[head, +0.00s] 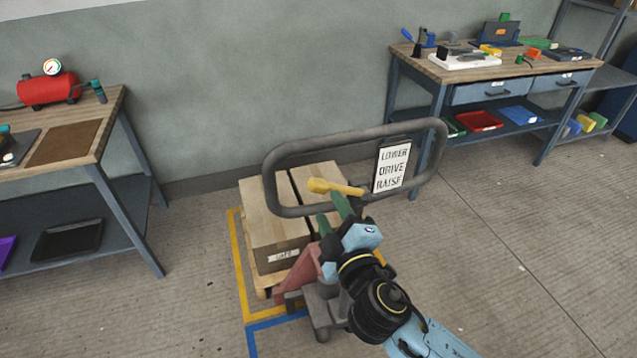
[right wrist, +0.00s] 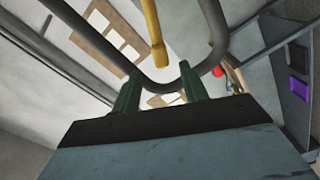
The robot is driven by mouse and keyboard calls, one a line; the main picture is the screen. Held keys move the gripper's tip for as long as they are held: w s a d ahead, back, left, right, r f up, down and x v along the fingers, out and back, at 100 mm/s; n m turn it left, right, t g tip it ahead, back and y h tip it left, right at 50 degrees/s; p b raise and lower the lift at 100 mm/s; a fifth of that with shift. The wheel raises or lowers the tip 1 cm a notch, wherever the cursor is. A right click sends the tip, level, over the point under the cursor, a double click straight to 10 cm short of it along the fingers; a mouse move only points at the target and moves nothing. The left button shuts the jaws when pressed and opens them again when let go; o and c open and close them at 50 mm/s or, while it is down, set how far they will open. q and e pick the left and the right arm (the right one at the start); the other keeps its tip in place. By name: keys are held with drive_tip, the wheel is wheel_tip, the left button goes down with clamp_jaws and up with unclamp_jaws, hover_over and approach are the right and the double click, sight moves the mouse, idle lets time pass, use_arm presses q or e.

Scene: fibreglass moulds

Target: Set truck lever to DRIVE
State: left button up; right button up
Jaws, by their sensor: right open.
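The pallet truck's grey loop handle (head: 290,146) stands at the middle of the head view. A white sign (head: 390,168) on it reads LOWER, DRIVE, RAISE from top to bottom. The yellow lever (head: 335,188) sticks out leftward from beside the sign, roughly level in the picture; I cannot tell its setting. My right gripper (head: 331,209) is open, its green fingers just below the lever. In the right wrist view, the lever (right wrist: 153,40) shows between and beyond the open fingers (right wrist: 161,81), without clear contact. My left gripper is not in view.
Cardboard boxes (head: 262,215) sit on a wooden pallet behind the handle, within yellow floor marking (head: 241,268). A workbench with a red tank (head: 48,90) stands left. Another workbench (head: 440,76) with tools stands at back right. The floor at right is clear.

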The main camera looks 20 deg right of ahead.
sight(320, 191)
drive_tip(key=w, duration=0.7)
drive_tip(key=shift+w+a+p, duration=0.15)
drive_tip(key=shift+w+p, duration=0.15)
drive_tip(key=shift+w, duration=0.05)
clamp_jaws()
